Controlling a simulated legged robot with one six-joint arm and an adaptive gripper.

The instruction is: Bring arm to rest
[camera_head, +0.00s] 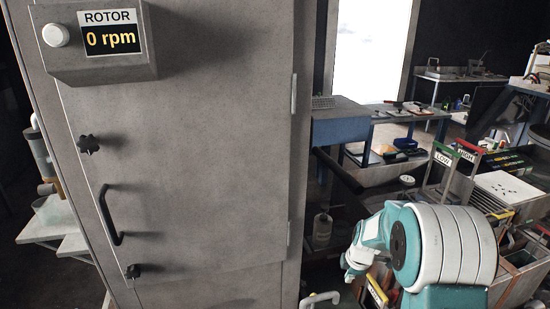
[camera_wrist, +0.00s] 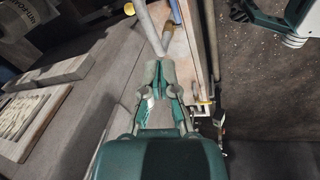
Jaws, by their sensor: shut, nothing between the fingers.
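My arm (camera_head: 440,245) shows at the lower right of the head view, a thick teal and white joint in front of the shelving and bins. A narrower teal and white link reaches left from it. My gripper is not clear in the head view. In the wrist view my gripper (camera_wrist: 166,70) is shut, its fingertips together and empty. A grey rod and a brown handle appear just beyond the tips; I cannot tell whether they touch.
A tall grey cabinet (camera_head: 205,130) fills the left and centre of the head view, with a rotor display (camera_head: 109,38) reading 0 rpm. A blue-edged bench (camera_head: 340,130) stands behind. Grey slabs (camera_wrist: 35,110) lie left in the wrist view.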

